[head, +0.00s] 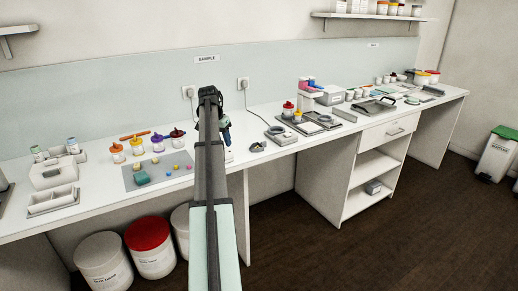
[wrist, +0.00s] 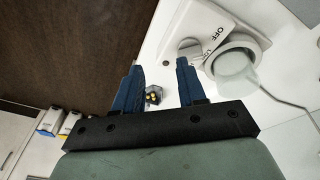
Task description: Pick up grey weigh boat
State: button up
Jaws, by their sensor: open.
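A small dark grey dish holding yellow bits (wrist: 153,95), which looks like the grey weigh boat, lies on the white worktop near its front edge. In the wrist view it shows between my fingers, nearer the left one, beyond the fingertips' inner sides. A small dark item near the front edge in the head view (head: 257,147) appears to be the same dish. My gripper (wrist: 158,75) is open, its two blue fingers apart with nothing held. In the head view my gripper (head: 225,133) hangs over the worktop, left of that item, partly hidden by my arm.
A white unit marked OFF (wrist: 210,30) and a round pale part with a cord (wrist: 236,65) lie close to my right finger. In the head view, a grey mat with small coloured pieces (head: 133,180) lies left and a tray (head: 322,125) right.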

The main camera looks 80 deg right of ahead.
jog(key=s+d+r+m+g+h, duration=0.1)
jog(key=s+d+r+m, duration=0.2)
jog(key=d, duration=0.5)
jog(key=s+d+r+m+g, duration=0.1)
jog(key=s+d+m, duration=0.2)
jog(key=s+d, duration=0.35)
send_near(258, 146)
jog(key=shift+m, duration=0.4)
jog(key=s+f, duration=0.1)
jog(key=s+d+f, duration=0.1)
jog(key=s+f, duration=0.1)
jog(key=s+d+f, duration=0.1)
jog(key=s+f, duration=0.1)
jog(key=shift+s+f, duration=0.15)
jog(key=shift+f, duration=0.05)
grip_shut()
